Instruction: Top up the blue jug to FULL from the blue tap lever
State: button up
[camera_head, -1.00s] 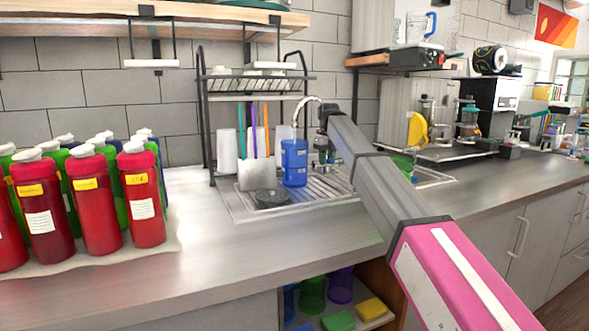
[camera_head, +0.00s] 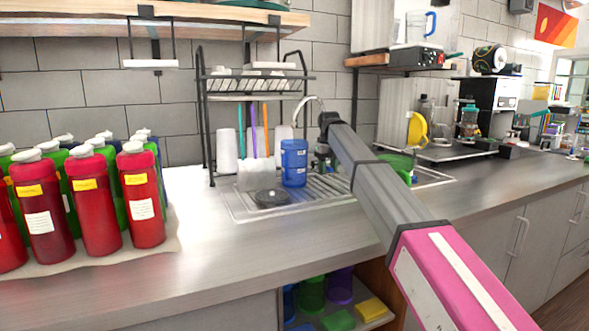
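A blue jug (camera_head: 294,164) stands upright on the ribbed drainer of the sink, under or close to the end of the thin arched spout (camera_head: 312,99). Its inside and water level are not visible from here. My arm comes in from the lower right and bends down just right of the jug. My gripper (camera_head: 322,158) is a small dark shape there, close beside the jug; its fingers are too small and partly hidden to tell open from shut. No blue tap lever can be made out; it may be hidden behind my arm or the jug.
Red and green bottles (camera_head: 100,200) crowd the counter's left. A dish rack (camera_head: 205,125) stands behind the sink, with a dark round lid (camera_head: 271,198) in front. A green container (camera_head: 397,165) is right of my arm. The front counter is clear.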

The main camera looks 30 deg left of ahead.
jog(key=shift+o, duration=0.5)
jog(key=shift+a, duration=0.1)
jog(key=shift+s+r, duration=0.1)
jog(key=shift+r, duration=4)
